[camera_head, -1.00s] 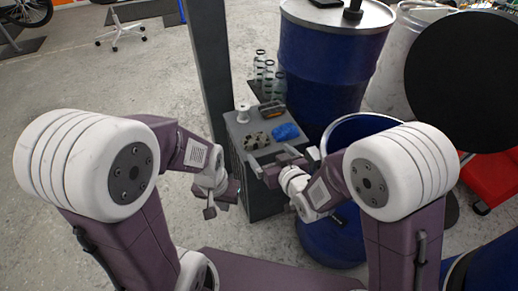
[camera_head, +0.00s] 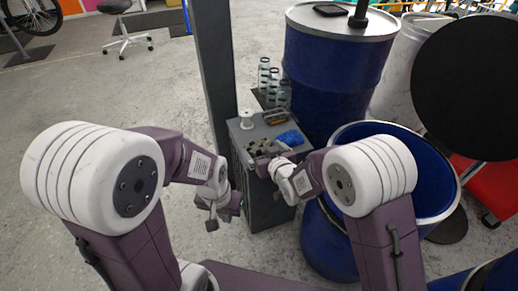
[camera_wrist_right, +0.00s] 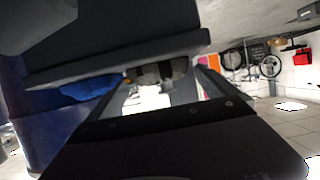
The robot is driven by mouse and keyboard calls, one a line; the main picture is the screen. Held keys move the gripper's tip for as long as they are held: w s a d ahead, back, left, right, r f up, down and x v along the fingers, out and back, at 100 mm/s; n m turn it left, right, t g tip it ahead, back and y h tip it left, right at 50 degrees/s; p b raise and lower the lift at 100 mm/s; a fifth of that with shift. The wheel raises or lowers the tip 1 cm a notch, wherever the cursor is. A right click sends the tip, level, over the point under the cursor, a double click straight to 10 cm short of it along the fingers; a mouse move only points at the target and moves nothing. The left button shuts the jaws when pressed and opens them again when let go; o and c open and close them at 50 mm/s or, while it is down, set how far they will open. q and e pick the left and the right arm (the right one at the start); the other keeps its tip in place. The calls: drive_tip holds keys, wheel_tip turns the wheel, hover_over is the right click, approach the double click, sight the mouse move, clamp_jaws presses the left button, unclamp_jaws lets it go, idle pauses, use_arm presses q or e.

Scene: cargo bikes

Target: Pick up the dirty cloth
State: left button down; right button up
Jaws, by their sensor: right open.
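The dirty cloth (camera_head: 258,146), pale with dark blotches, lies crumpled on top of a small grey cabinet (camera_head: 236,132). A crumpled blue cloth (camera_head: 290,138) lies beside it on the right. My right gripper (camera_head: 266,160) is open and empty at the cabinet's near edge, close to the dirty cloth, partly covering it. In the right wrist view the dirty cloth (camera_wrist_right: 158,73) shows between the dark fingers, with the blue cloth (camera_wrist_right: 85,88) to its left; contact cannot be told. My left gripper (camera_head: 224,212) hangs open and empty beside the cabinet, low on its left.
A white spool (camera_head: 246,119) and a dark orange-marked item (camera_head: 275,117) stand farther back on the cabinet. Bottles (camera_head: 270,82) stand behind it. A grey post (camera_head: 217,70) rises at its left. A closed blue barrel (camera_head: 335,75) and an open one (camera_head: 440,190) crowd the right.

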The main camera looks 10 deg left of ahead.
sight(263, 140)
drive_tip(key=shift+r, duration=0.1)
drive_tip(key=c, duration=1)
wheel_tip(263, 140, up, 5)
drive_tip(key=p, duration=0.3)
drive_tip(key=shift+f, duration=0.2)
drive_tip(key=shift+c, duration=0.2)
drive_tip(key=w+d+r+p, duration=0.5)
drive_tip(key=w+d+r, duration=0.1)
drive_tip(key=w, duration=0.3)
drive_tip(key=shift+d+r, duration=0.2)
drive_tip(key=shift+d, duration=0.7)
